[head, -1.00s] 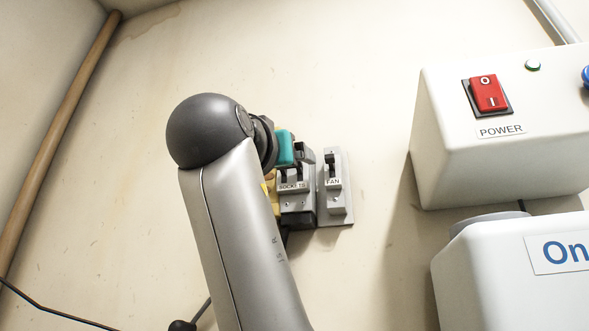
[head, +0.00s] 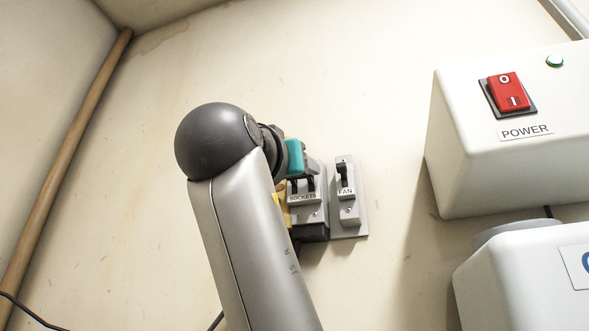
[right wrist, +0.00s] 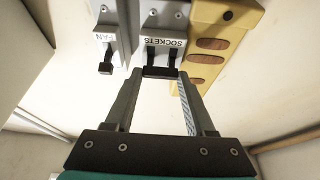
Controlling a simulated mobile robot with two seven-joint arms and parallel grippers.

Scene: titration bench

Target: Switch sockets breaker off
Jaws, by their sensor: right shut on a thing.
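The sockets breaker (head: 308,213) is a grey block on the back wall, labelled SOCKETS. It also shows upside down in the right wrist view (right wrist: 162,28). Its two black levers (right wrist: 151,53) stand on the upper side of the label as the head view shows it, joined by a dark bar (right wrist: 160,72). My right gripper (right wrist: 162,76) has a fingertip at each side of this bar and is shut on it. In the head view my right gripper (head: 308,164) is partly hidden behind my own wrist. My left gripper is not in view.
The grey fan breaker (head: 347,205) sits close beside on the right, its black lever up. A yellow block (right wrist: 215,45) adjoins the sockets breaker's other side. A white box with a red power switch (head: 509,93) stands farther right. The wall above the breakers is clear.

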